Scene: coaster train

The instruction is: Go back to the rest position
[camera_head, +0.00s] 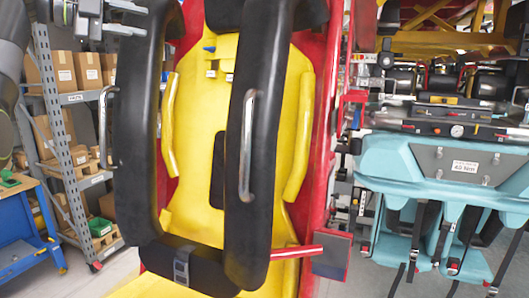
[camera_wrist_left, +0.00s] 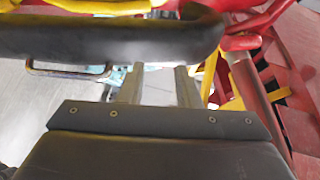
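A coaster seat with a yellow shell (camera_head: 195,120) and red sides fills the middle of the head view. Its black over-shoulder restraint (camera_head: 140,130) hangs in front of the seat, with metal grab handles (camera_head: 247,145) on its two arms. In the left wrist view, my left gripper (camera_wrist_left: 158,85) shows two grey fingers standing apart with nothing visible between them. A black padded restraint bar (camera_wrist_left: 110,42) crosses just beyond the fingertips; I cannot tell whether they touch it. In the head view, my dark left arm is at the upper left edge. My right gripper is not seen.
A grey shelf rack (camera_head: 62,130) with cardboard boxes stands at the left, beside a blue workbench (camera_head: 25,235). A turquoise seat row (camera_head: 445,165) is at the right. Red framework (camera_wrist_left: 285,90) lies close right of the left gripper. Grey floor shows at the lower left.

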